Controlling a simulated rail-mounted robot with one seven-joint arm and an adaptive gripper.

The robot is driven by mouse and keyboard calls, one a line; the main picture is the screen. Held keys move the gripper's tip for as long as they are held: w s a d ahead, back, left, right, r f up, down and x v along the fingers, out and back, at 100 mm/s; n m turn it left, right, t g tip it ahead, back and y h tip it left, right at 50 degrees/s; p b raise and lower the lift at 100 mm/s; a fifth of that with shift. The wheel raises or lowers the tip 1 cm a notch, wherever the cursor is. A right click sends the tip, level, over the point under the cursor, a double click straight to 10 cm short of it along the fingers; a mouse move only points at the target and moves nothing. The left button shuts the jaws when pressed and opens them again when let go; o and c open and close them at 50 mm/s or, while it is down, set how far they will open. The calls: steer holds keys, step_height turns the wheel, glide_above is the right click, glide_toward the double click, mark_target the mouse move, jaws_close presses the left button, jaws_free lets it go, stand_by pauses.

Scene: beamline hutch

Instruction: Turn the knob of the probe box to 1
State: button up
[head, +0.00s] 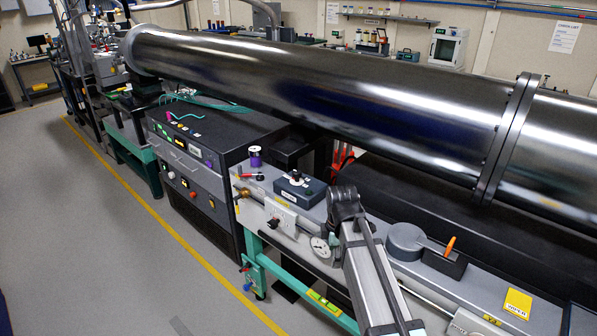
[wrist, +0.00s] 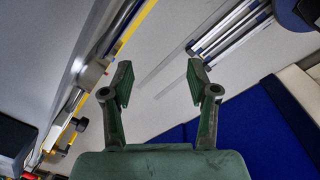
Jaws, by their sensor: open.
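A small dark blue-grey box (head: 303,191) with a black knob (head: 295,177) on its top sits on the grey bench shelf in the head view. It looks like the probe box, but its markings are too small to read, so I cannot tell the knob's setting. My gripper (wrist: 158,82) shows in the wrist view with its two dark green fingers wide apart and nothing between them. Grey floor lies beyond the fingers. I cannot make out the gripper in the head view, and I cannot identify the box in the wrist view.
A large steel beam pipe (head: 330,85) runs above and behind the bench. A white panel (head: 281,213) is at the shelf's front. A black electronics rack (head: 200,160) stands left; floor in front is clear.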

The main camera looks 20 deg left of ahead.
steer(key=w+a+r+y+p, duration=0.1)
steer(key=w+a+r, duration=0.3)
steer(key=r, duration=0.3)
steer(key=w+a+r+y+p, duration=0.1)
steer(key=w+a+r+p, duration=0.1)
steer(key=w+a+r, duration=0.45)
steer(key=m+y+p, duration=0.2)
steer(key=m+p, duration=0.1)
steer(key=m, duration=0.3)
glide_toward(297, 172)
steer(key=p+x, duration=0.2)
steer(key=x, duration=0.2)
steer(key=p+x, duration=0.3)
steer(key=x, duration=0.2)
steer(key=shift+w, duration=0.25)
steer(key=shift+c, duration=0.3)
jaws_close()
